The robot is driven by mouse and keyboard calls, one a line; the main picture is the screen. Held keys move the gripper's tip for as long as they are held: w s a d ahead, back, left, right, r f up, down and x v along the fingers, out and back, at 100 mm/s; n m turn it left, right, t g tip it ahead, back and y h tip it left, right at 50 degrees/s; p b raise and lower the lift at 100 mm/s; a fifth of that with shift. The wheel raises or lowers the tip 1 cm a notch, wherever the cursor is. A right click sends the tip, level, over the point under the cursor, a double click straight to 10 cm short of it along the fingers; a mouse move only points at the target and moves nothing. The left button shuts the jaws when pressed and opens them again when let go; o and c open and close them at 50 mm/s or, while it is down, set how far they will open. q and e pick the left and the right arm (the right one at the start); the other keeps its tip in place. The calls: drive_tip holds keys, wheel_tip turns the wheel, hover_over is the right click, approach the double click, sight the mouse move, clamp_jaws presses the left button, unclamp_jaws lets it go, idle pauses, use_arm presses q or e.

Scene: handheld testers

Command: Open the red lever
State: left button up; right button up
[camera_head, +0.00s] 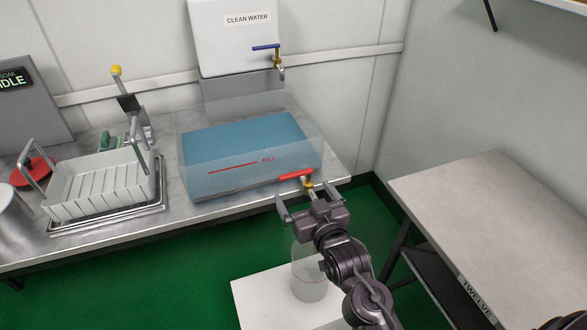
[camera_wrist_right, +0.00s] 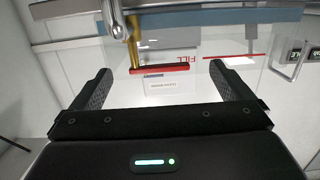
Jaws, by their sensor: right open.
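The red lever (camera_head: 296,176) sits on a brass valve (camera_head: 308,184) at the front right of a clear tank of blue water (camera_head: 250,155). It lies roughly level along the tank's front. My right gripper (camera_head: 309,198) is open and empty, just in front of the valve and lever. In the right wrist view the red lever (camera_wrist_right: 160,69) shows between the two open fingers (camera_wrist_right: 160,82), beyond them; contact is not seen. The brass stem (camera_wrist_right: 133,40) stands to the left of centre there.
A clear jar (camera_head: 309,278) stands on a white surface (camera_head: 250,300) below the valve, partly behind my right arm. A white rack (camera_head: 100,188) sits on the left counter. A white tank with a blue lever (camera_head: 265,47) hangs behind. A grey table (camera_head: 500,205) stands right.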

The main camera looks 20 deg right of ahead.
sight(298, 175)
drive_tip(key=shift+w+d+r+t, duration=0.1)
drive_tip(key=shift+w+r+t, duration=0.35)
drive_tip(key=shift+r+t, duration=0.25)
drive_tip(key=w, duration=0.7)
drive_tip(key=shift+w, duration=0.3)
drive_tip(key=shift+c, duration=0.3)
drive_tip(key=c, duration=1.3)
